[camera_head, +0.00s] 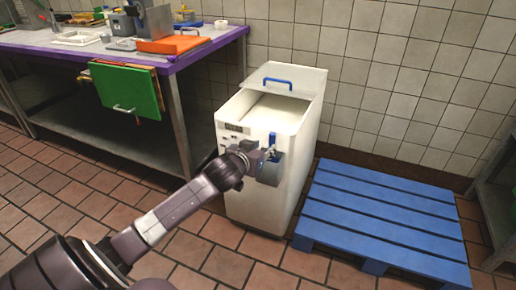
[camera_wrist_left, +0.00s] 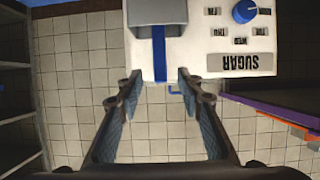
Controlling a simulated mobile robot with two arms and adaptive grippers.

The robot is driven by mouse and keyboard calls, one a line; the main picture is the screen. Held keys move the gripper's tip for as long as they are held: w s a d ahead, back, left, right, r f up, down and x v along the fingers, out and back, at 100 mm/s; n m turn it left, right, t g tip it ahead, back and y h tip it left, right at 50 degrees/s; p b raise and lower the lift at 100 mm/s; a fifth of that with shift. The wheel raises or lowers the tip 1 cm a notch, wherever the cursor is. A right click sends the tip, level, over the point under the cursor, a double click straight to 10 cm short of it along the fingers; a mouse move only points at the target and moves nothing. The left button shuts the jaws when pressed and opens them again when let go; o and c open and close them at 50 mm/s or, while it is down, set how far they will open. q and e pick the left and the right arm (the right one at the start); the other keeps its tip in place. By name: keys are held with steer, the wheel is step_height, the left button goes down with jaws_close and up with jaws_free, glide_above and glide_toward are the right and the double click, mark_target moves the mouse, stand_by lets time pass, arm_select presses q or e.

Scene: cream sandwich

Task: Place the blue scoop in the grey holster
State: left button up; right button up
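The grey holster (camera_head: 270,171) is fixed to the front of the white sugar bin (camera_head: 250,205); in the left wrist view it shows upside down at the top edge (camera_wrist_left: 157,12). The blue scoop (camera_head: 272,139) has its handle sticking up from the holster; the handle is a blue strip in the left wrist view (camera_wrist_left: 159,55). Its bowl is hidden, apparently inside the holster. My left gripper (camera_head: 265,153) is at the holster. In the left wrist view its fingers (camera_wrist_left: 160,78) are apart, one on each side of the handle end, with gaps on both sides.
The bin's clear lid (camera_head: 283,80) has a blue handle and is partly open over white contents. A blue pallet (camera_head: 385,215) lies right of the bin. A purple-edged table (camera_head: 205,52) with a hanging green board (camera_head: 125,90) stands left.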

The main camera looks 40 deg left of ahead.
arm_select(q)
steer(key=s+d+f+m+g+h, duration=0.1)
steer(key=s+d+f+g, duration=0.2)
steer(key=s+d+f, duration=0.4)
steer(key=s+d+f+m+g+h, duration=0.1)
steer(key=s+d+f+m+g, duration=0.1)
steer(key=s+d+f, duration=0.5)
steer(key=s+d+f+m+g+h, duration=0.1)
steer(key=s+d+f+g, duration=0.4)
steer(key=s+f, duration=1)
steer(key=s+d, duration=0.2)
steer(key=s, duration=0.3)
steer(key=shift+m+p, duration=0.3)
steer(key=shift+m, duration=0.1)
arm_select(e)
step_height(320, 180, down, 3)
steer(key=shift+f, duration=0.2)
arm_select(q)
steer(key=shift+w+d, duration=0.1)
steer(key=shift+f+p, duration=0.1)
steer(key=shift+p, duration=0.2)
